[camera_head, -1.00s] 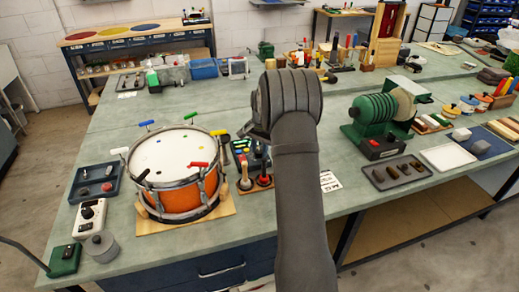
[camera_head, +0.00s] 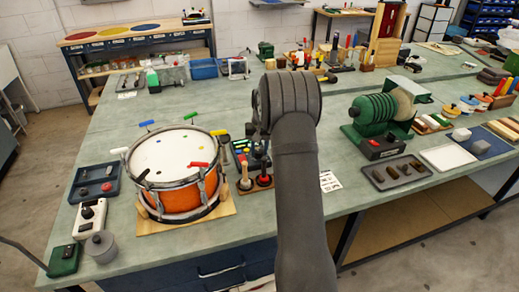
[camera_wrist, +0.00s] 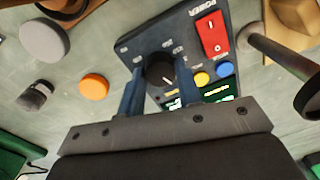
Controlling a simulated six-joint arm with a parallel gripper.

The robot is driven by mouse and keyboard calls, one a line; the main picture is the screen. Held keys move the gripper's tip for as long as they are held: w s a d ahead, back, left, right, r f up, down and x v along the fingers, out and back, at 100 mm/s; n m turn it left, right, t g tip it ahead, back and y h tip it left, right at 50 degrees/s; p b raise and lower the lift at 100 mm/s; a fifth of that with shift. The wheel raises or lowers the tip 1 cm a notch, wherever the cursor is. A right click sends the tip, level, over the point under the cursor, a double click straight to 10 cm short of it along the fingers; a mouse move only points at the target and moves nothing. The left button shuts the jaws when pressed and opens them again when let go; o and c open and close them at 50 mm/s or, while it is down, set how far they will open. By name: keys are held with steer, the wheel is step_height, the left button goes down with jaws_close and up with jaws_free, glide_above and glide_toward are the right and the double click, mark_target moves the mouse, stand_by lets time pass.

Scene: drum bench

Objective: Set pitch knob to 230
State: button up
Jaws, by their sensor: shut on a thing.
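The black pitch knob (camera_wrist: 159,68) sits on a dark control box (camera_wrist: 145,40) in the wrist view. A short white mark shows on the knob, but the setting is too small to read. My gripper (camera_wrist: 160,80) has its two blue fingers on either side of the knob, shut on it. The box has a red power switch (camera_wrist: 212,33), a blue button (camera_wrist: 224,69), a yellow button (camera_wrist: 201,79) and a lit green display, partly hidden by the gripper and unreadable. In the head view the box (camera_head: 243,148) is partly hidden behind my arm, and my gripper is hidden.
An orange drum (camera_head: 178,200) stands left of the box. Wooden-handled tools (camera_head: 245,176) stand in front of the box. A green ribbed machine (camera_head: 383,118) is to the right. In the wrist view, an orange disc (camera_wrist: 94,87) and a grey disc (camera_wrist: 44,40) lie left of the box.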

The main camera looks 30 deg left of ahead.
mark_target(262, 150)
steer(key=shift+n, duration=2.3)
steer(key=o, duration=1)
steer(key=shift+c, duration=0.2)
steer(key=shift+r, duration=0.15)
step_height(262, 150, up, 17)
steer(key=shift+w+d, duration=0.25)
steer(key=shift+w, duration=0.15)
steer(key=f, duration=1.7)
steer(key=shift+s+a+f, duration=0.15)
steer(key=shift+s+a, duration=0.15)
steer(key=shift+s, duration=0.05)
